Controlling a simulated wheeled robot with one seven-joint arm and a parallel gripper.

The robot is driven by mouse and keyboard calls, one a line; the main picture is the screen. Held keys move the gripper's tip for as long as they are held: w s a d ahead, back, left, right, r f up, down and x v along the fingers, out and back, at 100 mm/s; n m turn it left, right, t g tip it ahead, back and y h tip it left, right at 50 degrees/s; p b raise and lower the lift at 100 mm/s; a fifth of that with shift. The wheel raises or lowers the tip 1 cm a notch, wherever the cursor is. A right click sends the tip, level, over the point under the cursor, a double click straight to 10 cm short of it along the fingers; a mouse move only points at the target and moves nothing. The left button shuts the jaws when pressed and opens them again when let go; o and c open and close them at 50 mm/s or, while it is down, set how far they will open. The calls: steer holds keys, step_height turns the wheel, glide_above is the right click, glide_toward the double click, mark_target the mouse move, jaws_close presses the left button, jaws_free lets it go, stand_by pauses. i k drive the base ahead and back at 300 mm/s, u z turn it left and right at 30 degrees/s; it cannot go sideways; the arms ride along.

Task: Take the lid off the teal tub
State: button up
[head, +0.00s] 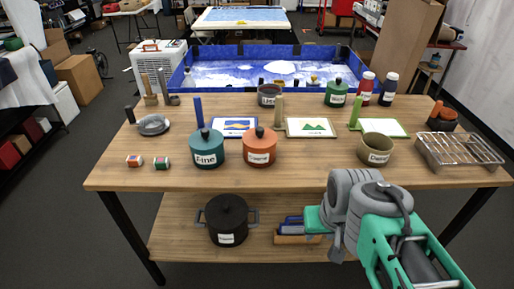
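The teal tub (207,157) stands upright on the wooden table, left of the middle, with a white label that seems to read "Fine". My arm is at the lower right, in front of the table and well away from the teal tub. A green block at the arm's left end seems to be part of my gripper (317,218). Its fingers cannot be made out, and I see nothing held in it.
An open olive tub (376,150) and a wire rack (458,151) are on the right. A blue upright post (199,112) stands right behind the teal tub. Picture cards and a green lidded tub (336,94) are farther back. A black pot (227,221) is on the lower shelf. The table's front strip is clear.

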mark_target(205, 139)
steer(key=u, duration=0.8)
steer(key=i, duration=0.75)
steer(key=u, duration=1.15)
steer(key=i, duration=0.9)
steer(key=u, duration=0.15)
